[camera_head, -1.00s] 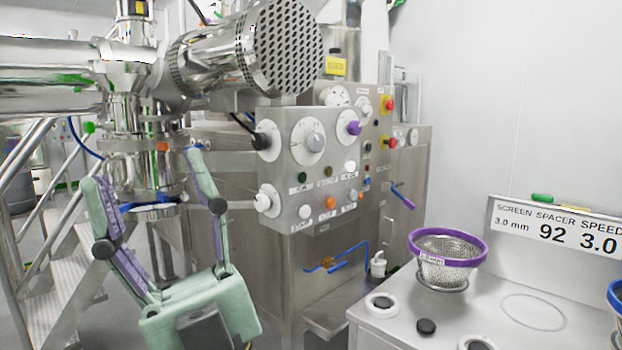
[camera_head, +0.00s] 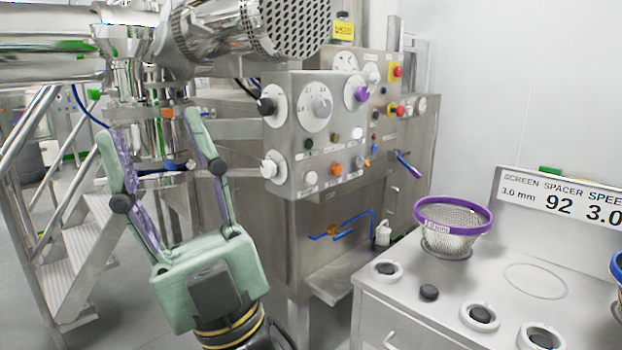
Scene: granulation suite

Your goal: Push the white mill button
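The steel control panel (camera_head: 288,135) stands in the middle of the view, with rows of small coloured buttons. One white button (camera_head: 357,133) is in the upper row, and another white button (camera_head: 311,178) is at the lower left. The labels are too small to read, so I cannot tell which is the mill button. My gripper (camera_head: 150,124) is at the left, pointing up, with its two green-and-purple fingers spread and nothing between them. It appears left of the panel and touches no button.
Dials, a purple knob (camera_head: 361,94) and red buttons share the panel. Steel mill pipework (camera_head: 130,75) is behind my fingers, and stairs (camera_head: 85,245) are at left. A bench (camera_head: 400,310) at right holds a purple-rimmed sieve (camera_head: 453,215).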

